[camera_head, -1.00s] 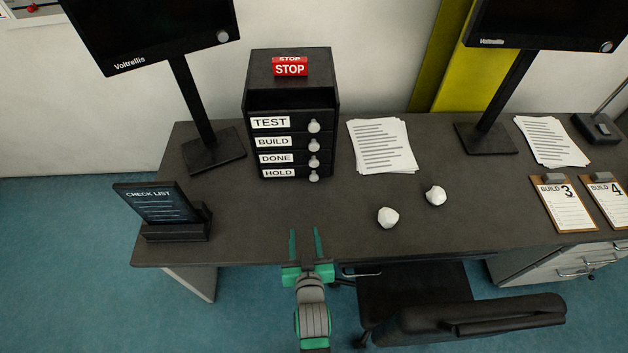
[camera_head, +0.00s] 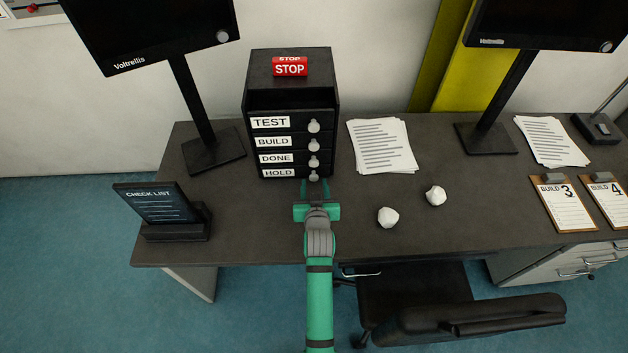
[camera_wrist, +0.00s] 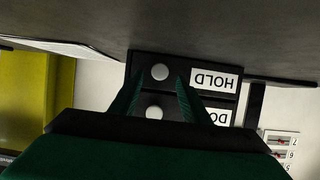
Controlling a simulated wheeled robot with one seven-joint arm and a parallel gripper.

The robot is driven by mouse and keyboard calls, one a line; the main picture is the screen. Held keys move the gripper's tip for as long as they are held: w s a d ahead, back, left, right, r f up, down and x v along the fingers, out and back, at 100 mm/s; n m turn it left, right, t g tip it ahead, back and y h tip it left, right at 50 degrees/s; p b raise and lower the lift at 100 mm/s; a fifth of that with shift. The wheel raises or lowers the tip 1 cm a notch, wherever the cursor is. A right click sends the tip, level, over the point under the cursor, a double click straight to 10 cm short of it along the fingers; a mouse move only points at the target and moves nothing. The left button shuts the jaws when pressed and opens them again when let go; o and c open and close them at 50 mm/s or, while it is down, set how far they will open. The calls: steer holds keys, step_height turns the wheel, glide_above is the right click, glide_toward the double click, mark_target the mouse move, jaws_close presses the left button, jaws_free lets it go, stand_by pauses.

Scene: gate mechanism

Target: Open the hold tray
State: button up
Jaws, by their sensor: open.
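The hold tray (camera_head: 280,173) is the lowest drawer of a black organizer (camera_head: 291,75) on the desk. It is closed, with a white HOLD label and a round pale knob (camera_head: 314,177) at its right end. My gripper (camera_head: 314,185) is open, its green fingers pointing at this knob, at or just in front of it. In the wrist view the picture is upside down. There the HOLD knob (camera_wrist: 159,72) shows between the open fingertips (camera_wrist: 158,80), with the DONE knob (camera_wrist: 154,112) below it. I cannot tell whether the fingers touch the knob.
The TEST, BUILD and DONE drawers are stacked above, also closed. A monitor stand (camera_head: 214,150) and a checklist display (camera_head: 160,204) are on the left. A chair (camera_head: 440,310) stands in front.

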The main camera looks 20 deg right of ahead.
mark_target(314, 179)
steer(key=shift+x, duration=1.85)
steer(key=shift+c, duration=0.5)
jaws_close()
steer(key=shift+s, duration=0.1)
steer(key=shift+s, duration=0.1)
